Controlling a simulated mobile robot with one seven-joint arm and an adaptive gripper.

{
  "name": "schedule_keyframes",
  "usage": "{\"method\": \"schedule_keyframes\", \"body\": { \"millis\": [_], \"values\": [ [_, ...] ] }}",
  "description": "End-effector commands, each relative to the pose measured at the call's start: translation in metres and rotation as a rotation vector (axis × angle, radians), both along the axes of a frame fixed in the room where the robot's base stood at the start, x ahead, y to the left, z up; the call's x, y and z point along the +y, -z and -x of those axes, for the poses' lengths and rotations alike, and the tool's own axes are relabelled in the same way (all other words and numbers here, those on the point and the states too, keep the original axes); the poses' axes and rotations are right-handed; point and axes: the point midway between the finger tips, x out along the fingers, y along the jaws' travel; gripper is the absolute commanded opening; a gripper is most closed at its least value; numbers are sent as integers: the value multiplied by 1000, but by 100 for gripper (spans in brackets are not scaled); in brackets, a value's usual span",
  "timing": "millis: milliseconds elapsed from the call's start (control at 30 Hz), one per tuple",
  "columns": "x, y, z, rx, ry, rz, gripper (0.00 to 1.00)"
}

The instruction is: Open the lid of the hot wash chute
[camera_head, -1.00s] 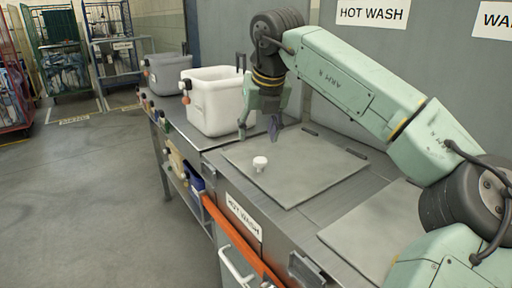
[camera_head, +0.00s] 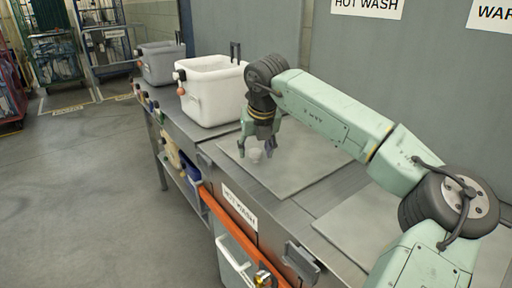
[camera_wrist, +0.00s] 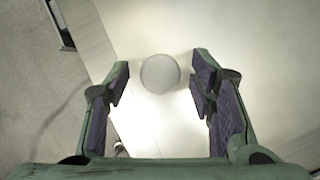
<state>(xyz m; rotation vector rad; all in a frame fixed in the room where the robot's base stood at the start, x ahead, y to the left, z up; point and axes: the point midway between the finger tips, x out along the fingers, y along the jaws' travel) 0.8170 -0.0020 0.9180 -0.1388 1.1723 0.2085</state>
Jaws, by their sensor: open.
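The hot wash chute lid (camera_head: 292,181) is a flat grey metal panel lying shut in the counter, below the "HOT WASH" sign. Its round white knob (camera_head: 256,155) stands near the lid's front left part. In the wrist view the knob (camera_wrist: 160,72) shows as a pale disc, ahead of and between the fingertips. My gripper (camera_head: 257,151) points down over the knob, with its fingers apart and partly hiding it. In the wrist view my gripper (camera_wrist: 158,80) is open with nothing held; I cannot tell whether a finger touches the knob.
A white bin (camera_head: 212,92) stands on the counter left of the lid, and a grey bin (camera_head: 160,64) is behind it. A second lid (camera_head: 352,222) lies to the right. An orange rail (camera_head: 238,237) and a "HOT WASH" label (camera_head: 240,207) are on the counter front.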

Motion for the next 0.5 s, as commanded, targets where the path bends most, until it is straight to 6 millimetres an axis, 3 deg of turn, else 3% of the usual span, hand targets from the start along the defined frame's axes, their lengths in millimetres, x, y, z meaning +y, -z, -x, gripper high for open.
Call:
{"method": "schedule_keyframes", "body": {
  "millis": [133,500],
  "values": [
    [0,0,0,0,0,0,49],
    [0,0,0,0,0,0,25]
  ]
}}
